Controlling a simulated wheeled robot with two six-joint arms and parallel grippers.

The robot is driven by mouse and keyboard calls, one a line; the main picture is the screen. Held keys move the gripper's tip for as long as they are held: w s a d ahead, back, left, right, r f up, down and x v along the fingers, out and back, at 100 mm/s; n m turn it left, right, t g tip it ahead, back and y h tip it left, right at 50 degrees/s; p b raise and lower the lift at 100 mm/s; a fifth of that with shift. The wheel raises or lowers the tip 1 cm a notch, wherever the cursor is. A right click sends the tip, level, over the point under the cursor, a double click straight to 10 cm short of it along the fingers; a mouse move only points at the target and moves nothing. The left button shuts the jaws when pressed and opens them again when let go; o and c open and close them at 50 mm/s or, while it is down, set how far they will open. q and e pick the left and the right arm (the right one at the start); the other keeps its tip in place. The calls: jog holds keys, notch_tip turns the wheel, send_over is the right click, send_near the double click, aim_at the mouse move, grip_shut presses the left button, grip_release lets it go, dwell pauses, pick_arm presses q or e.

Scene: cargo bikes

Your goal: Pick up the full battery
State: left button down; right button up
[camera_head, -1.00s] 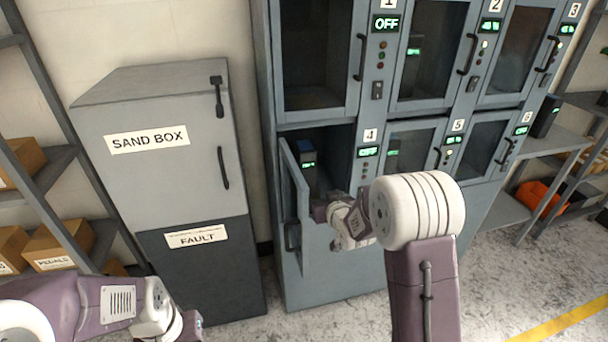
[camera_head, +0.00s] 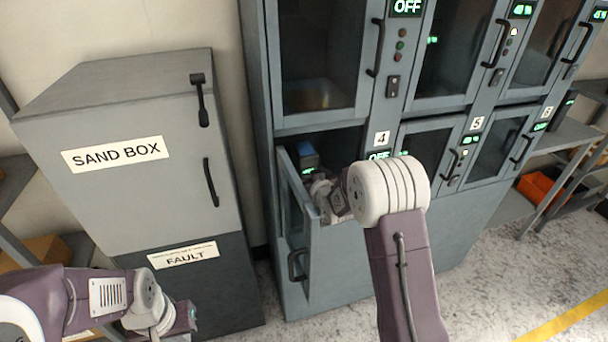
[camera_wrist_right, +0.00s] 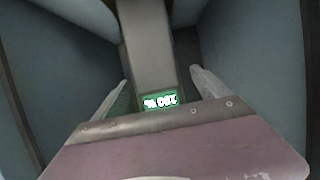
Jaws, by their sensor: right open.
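The battery (camera_head: 306,158) stands in the open compartment 4, a grey block with a blue top and a small green display. In the right wrist view the battery (camera_wrist_right: 150,50) has a lit display that reads upside down, apparently 100 %. My right gripper (camera_wrist_right: 158,92) is open, with one finger on each side of the battery's near end; I cannot tell whether they touch it. In the head view my right gripper (camera_head: 320,190) reaches into the compartment opening, its fingertips hidden. My left gripper (camera_head: 188,320) is low at the left, away from the lockers; its fingers are unclear.
The compartment's open door (camera_head: 293,205) stands just left of my right gripper. Compartment walls (camera_wrist_right: 245,50) are close on both sides. The sand box cabinet (camera_head: 120,110) is at left. Other closed lockers (camera_head: 428,150) are at right, with a shelf (camera_head: 560,145) beyond.

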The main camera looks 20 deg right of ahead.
jog(key=x, duration=0.4)
jog(key=shift+w+d+r+b, duration=0.2)
jog(key=shift+w+b, duration=0.1)
jog(key=shift+w, duration=0.2)
grip_shut()
jog(key=shift+w+r, duration=0.15)
jog(key=shift+r, duration=0.1)
